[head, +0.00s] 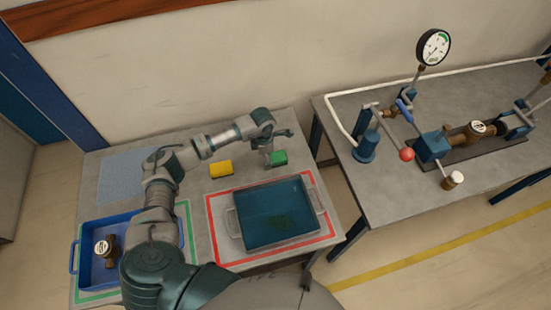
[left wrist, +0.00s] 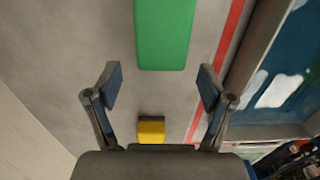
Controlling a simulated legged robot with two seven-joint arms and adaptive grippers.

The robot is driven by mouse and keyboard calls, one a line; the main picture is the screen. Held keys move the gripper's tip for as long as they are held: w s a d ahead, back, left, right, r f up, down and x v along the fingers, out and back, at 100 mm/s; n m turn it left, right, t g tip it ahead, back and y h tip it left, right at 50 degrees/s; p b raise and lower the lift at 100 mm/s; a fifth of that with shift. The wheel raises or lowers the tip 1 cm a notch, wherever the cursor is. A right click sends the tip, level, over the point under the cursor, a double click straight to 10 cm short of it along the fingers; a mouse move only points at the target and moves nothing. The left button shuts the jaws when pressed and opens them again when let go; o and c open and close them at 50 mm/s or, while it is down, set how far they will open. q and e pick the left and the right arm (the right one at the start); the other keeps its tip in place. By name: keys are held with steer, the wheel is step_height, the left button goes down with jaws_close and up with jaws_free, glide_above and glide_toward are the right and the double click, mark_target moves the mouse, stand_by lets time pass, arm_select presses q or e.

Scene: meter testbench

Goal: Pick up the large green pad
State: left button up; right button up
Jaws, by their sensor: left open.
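A green pad (head: 279,158) lies on the grey table, behind the water-filled basin. In the left wrist view the green pad (left wrist: 163,35) is a long block at the top, running out of the picture. My left gripper (head: 277,146) is over the table right at the pad, one finger partly in front of it. In the left wrist view my left gripper (left wrist: 161,80) is open and empty. Its fingers are spread to either side of the pad's near end. The height gap is hard to tell. My right gripper is not in view.
A yellow pad (head: 221,170) lies left of the green one. The basin (head: 234,222) stands inside a red outline. A blue tray (head: 75,262) holds a brass meter (head: 103,247). A second table (head: 390,190) with pipes and a gauge (head: 433,46) is at the right.

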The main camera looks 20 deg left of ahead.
arm_select(q)
steer(key=shift+f, duration=1.05)
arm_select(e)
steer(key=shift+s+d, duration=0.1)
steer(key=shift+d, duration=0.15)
